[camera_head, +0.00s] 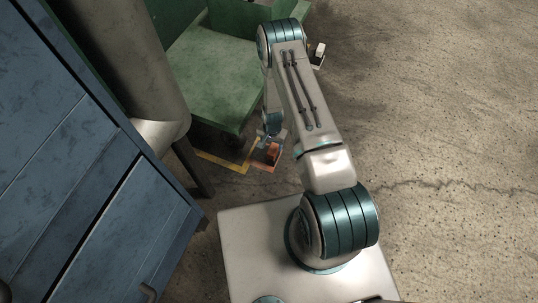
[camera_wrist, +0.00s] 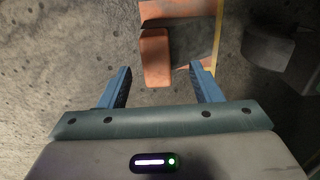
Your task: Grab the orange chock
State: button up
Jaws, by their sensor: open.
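The orange chock (camera_wrist: 155,58) lies on the floor in the wrist view, just beyond my fingertips and a little left of the middle of the gap. Its far part borders a dark grey surface and an orange floor marking (camera_wrist: 180,9). In the head view the orange chock (camera_head: 271,152) shows small beside the green table, partly hidden by my arm. My gripper (camera_wrist: 160,80) is open and empty, with its two blue fingers apart and pointing toward the chock. In the head view my gripper (camera_head: 272,130) is hard to make out near the chock.
A green table (camera_head: 210,75) stands at the back left, close to my gripper. A yellow floor line (camera_head: 222,162) runs beside the chock. A blue cabinet (camera_head: 85,165) fills the left side. A dark rounded object (camera_wrist: 270,45) is at the wrist view's right. Concrete floor (camera_head: 440,130) at right is clear.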

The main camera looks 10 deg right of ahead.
aim_at(273, 148)
jog(key=f+b, duration=0.1)
jog(key=f, duration=0.2)
jog(key=f+b, duration=0.1)
jog(key=f, duration=0.1)
jog(key=shift+d+f+b, duration=0.1)
jog(key=shift+d+b, duration=0.2)
jog(key=shift+b, duration=0.05)
grip_shut()
